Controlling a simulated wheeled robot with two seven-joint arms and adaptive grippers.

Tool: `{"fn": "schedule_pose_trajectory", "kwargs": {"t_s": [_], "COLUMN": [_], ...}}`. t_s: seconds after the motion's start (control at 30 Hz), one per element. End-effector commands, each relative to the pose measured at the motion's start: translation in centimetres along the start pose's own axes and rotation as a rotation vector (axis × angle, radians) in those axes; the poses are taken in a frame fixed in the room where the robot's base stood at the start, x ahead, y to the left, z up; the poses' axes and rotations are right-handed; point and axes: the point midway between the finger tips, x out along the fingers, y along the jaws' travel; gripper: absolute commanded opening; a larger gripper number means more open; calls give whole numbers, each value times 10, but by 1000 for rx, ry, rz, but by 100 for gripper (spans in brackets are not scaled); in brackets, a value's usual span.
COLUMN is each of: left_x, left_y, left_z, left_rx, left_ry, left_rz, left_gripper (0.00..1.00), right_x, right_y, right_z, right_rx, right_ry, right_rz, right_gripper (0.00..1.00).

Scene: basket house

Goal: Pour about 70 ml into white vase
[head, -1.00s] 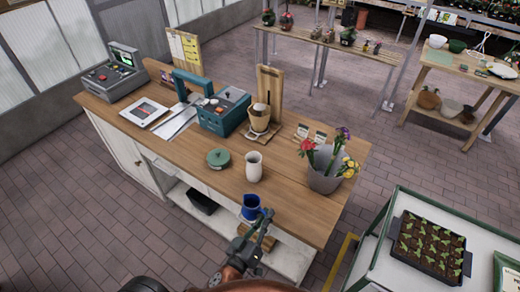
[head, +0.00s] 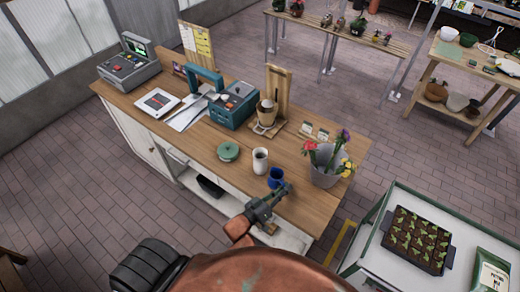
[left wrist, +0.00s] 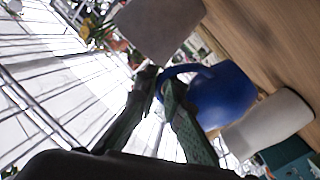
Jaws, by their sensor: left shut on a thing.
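The white vase (head: 260,163) stands upright on the wooden counter near its front edge, its mouth open to the top. It also shows in the left wrist view (left wrist: 268,123). My left gripper (head: 279,192) is shut on the handle of a blue jug (head: 274,179). The jug (left wrist: 224,96) looks about upright, just right of and nearer than the vase in the head view. I cannot tell how far it is above the counter, nor see its contents. The left gripper's fingers (left wrist: 164,84) close on the handle in the wrist view. My right gripper is not in view.
A grey bucket of flowers (head: 325,177) stands close right of the jug. A coffee-dripper-like stand (head: 268,112) and a teal box (head: 232,107) stand behind. A trolley with a seedling tray (head: 416,240) is at right.

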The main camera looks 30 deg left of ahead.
Motion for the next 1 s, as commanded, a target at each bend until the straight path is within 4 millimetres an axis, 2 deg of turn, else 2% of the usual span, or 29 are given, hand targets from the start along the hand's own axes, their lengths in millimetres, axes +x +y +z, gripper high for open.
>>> {"fn": "schedule_pose_trajectory", "kwargs": {"t_s": [0.47, 0.77, 1.0], "left_x": [2, 4, 6], "left_y": [-4, -4, -9], "left_z": [-5, -22, -43], "left_rx": [-23, -134, -283], "left_ry": [2, -14, -41], "left_rz": [5, -2, -17], "left_gripper": [0, 0, 0], "right_x": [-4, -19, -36], "right_y": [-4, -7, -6], "right_z": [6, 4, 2], "right_rx": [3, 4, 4], "right_ry": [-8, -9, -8], "right_rz": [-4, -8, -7], "right_gripper": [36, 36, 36]}}
